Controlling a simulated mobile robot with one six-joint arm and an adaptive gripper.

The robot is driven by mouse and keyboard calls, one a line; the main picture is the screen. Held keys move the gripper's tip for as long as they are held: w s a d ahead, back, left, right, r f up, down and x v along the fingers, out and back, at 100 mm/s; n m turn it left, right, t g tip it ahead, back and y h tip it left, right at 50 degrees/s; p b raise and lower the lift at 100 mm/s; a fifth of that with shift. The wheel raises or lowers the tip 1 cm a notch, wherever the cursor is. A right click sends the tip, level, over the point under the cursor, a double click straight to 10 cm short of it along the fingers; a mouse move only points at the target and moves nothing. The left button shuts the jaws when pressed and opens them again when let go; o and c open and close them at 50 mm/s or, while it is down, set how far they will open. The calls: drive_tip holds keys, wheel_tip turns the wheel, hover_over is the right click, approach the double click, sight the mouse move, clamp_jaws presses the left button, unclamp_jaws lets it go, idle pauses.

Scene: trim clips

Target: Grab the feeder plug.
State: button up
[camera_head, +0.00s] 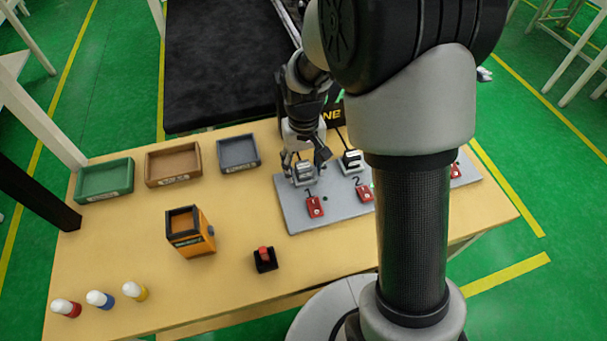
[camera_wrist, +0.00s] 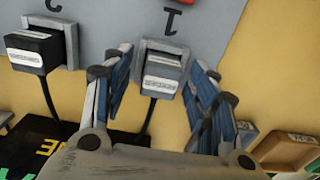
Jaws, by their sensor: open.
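A grey plug with a white label (camera_wrist: 162,78) sits in a socket on the grey panel (camera_wrist: 105,18), beside the mark 1; its label is too blurred to read. It also shows in the head view (camera_head: 305,174). A black plug (camera_wrist: 35,48) sits in the socket beside it, at mark 2, and shows in the head view too (camera_head: 352,160). I cannot read which is the feeder plug. My gripper (camera_wrist: 160,66) is open, with one finger on each side of the grey plug and visible gaps between. It stands over position 1 in the head view (camera_head: 306,163).
Red switches (camera_head: 315,206) lie in front of the sockets on the panel. Green (camera_head: 105,182), brown (camera_head: 174,164) and grey (camera_head: 238,154) trays stand at the back left. An orange box (camera_head: 190,238), a red button on a black base (camera_head: 265,259) and small bottles (camera_head: 100,299) stand nearer.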

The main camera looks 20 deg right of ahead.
drive_tip(key=shift+c, duration=0.4)
drive_tip(key=c, duration=1.1)
